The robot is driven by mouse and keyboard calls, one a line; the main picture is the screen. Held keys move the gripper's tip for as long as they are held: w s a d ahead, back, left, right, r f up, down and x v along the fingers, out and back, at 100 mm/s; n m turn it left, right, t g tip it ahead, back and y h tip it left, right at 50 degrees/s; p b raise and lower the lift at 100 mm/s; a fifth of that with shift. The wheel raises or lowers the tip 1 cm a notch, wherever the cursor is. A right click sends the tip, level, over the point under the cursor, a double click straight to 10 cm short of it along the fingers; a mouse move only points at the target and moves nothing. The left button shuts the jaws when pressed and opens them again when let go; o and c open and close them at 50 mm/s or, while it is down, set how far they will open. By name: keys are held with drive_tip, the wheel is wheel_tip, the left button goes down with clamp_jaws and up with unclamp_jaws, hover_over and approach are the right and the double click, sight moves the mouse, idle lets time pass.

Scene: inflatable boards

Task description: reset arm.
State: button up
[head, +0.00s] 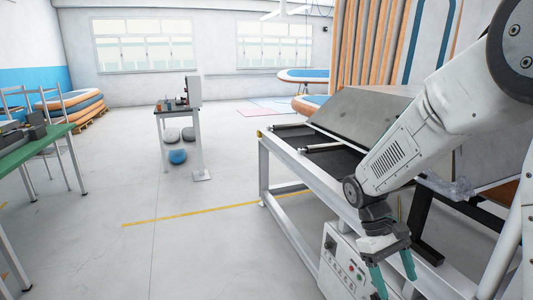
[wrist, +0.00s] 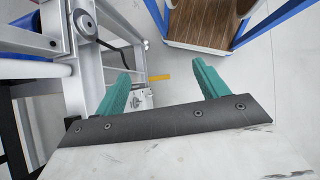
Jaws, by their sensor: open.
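My gripper (head: 393,282) hangs at the lower right of the head view, with its two teal fingers pointing down. It is open and empty, in front of the white control box of a machine. In the wrist view my gripper (wrist: 163,82) shows its teal fingers spread apart with nothing between them. My white arm reaches in from the upper right of the head view and is bent at the wrist.
A machine with a white frame (head: 290,225) and dark bed stands close beside my arm. A green table (head: 35,145) is at the left, and a small stand (head: 177,112) is mid-floor. Inflatable boards (head: 70,100) are stacked at the back left. The central floor is clear.

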drive_tip(key=s+a+r+m+t+y, duration=0.1)
drive_tip(key=s+r+m+t+y, duration=0.2)
drive_tip(key=s+r+t, duration=0.4)
drive_tip(key=shift+s+a+r+m, duration=0.4)
drive_tip(key=shift+s+r+m, duration=0.3)
drive_tip(key=shift+s+r, duration=4)
